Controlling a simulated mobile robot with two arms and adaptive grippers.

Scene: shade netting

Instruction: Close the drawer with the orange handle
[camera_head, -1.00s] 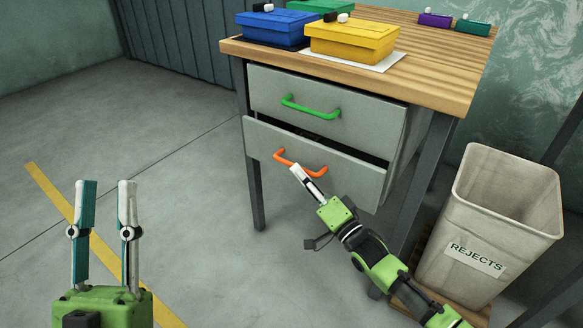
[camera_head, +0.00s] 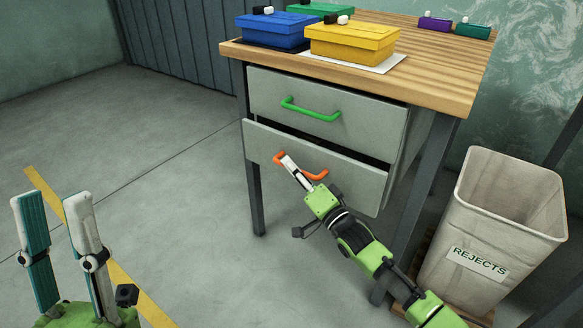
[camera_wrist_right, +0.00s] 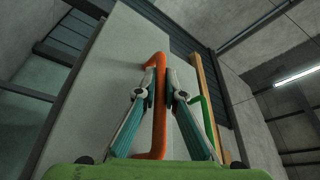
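The lower drawer (camera_head: 352,182) under the workbench is pulled out a little, with a dark gap above its grey front. Its orange handle (camera_head: 318,176) is partly hidden by my right gripper (camera_head: 285,159). In the right wrist view, the orange handle (camera_wrist_right: 160,120) runs between the two fingers of my right gripper (camera_wrist_right: 162,82), and the fingertips are closed against it from both sides. My left gripper (camera_head: 55,202) is at the lower left, away from the drawer, with its fingers apart and nothing between them.
The upper drawer with a green handle (camera_head: 312,109) looks shut. Blue (camera_head: 272,30) and yellow (camera_head: 352,42) boxes stand on the wooden worktop (camera_head: 440,70). A rejects bin (camera_head: 505,210) stands right of the bench. Floor at the left is clear.

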